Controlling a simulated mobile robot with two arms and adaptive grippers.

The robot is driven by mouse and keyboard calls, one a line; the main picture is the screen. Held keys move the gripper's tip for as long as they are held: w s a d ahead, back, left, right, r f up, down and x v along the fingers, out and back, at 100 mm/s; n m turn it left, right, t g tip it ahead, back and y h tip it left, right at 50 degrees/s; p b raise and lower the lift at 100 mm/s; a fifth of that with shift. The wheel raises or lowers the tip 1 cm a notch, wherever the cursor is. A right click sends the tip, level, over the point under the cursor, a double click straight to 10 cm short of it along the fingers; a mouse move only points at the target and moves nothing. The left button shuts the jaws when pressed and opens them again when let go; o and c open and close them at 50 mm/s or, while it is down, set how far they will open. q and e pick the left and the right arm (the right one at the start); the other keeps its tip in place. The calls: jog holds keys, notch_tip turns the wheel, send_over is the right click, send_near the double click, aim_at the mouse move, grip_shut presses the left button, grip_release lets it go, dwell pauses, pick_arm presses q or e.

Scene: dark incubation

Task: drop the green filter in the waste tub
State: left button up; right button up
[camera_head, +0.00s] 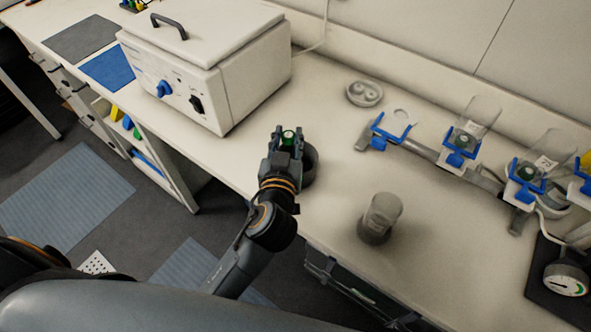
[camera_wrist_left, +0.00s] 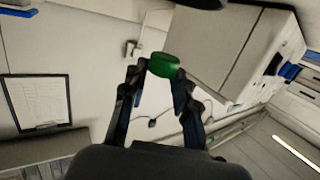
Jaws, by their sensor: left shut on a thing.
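The green filter (camera_head: 289,135) is a small round green piece held between the fingertips of my left gripper (camera_head: 287,142). In the left wrist view the same filter (camera_wrist_left: 163,66) sits between the two finger ends of the gripper (camera_wrist_left: 160,74). A dark round tub (camera_head: 311,164), which looks like the waste tub, stands on the bench beside and partly behind the gripper. The gripper and wrist hide its left part, and its inside is mostly hidden. The filter appears above the bench; I cannot tell whether it is over the tub's opening. My right gripper is not in view.
A white box-shaped device (camera_head: 205,70) with a blue knob stands left of the gripper. A clear cup with a dark base (camera_head: 380,218) stands to the right. Blue holders (camera_head: 462,155) with clear funnels line the back right. A small round dish (camera_head: 364,93) lies behind.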

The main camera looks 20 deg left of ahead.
pick_arm(q)
jog(key=shift+f, duration=0.4)
jog(key=o, duration=0.5)
jog(key=shift+o, duration=1.4)
jog(key=shift+s, duration=0.1)
jog(key=v, duration=1.1)
jog(key=shift+s, duration=0.4)
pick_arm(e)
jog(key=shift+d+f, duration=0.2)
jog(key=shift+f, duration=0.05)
